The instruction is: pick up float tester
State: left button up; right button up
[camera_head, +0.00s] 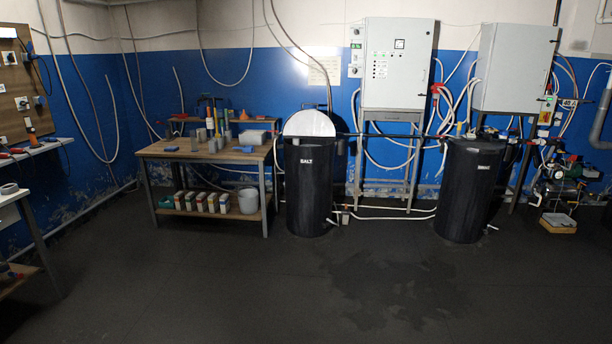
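No float tester can be made out for certain. The wooden workbench (236,155) at the back left bears many small items. Among them are grey cylinders (212,144), an orange funnel (243,115) and thin upright tools on a small rack, too small to identify. Neither of my grippers is in view, and nothing is seen held.
A black barrel marked SALT (308,190) stands right of the workbench, its white lid (309,123) tilted up. Another black barrel (467,195) stands further right. Cabinets (397,62) hang behind. A side table (12,196) is at left. The dark floor (250,290) in front is clear.

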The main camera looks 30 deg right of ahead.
aim_at(209, 121)
jog(key=i+l+z, duration=0.1)
jog(key=i+z, duration=0.15)
jog(key=i, duration=1.55)
jog(key=i+l+z, duration=0.15)
jog(key=i, duration=1)
jog(key=i+j, duration=0.15)
jog(key=i, duration=1.05)
jog(key=i+z, duration=0.1)
jog(key=i, duration=1.1)
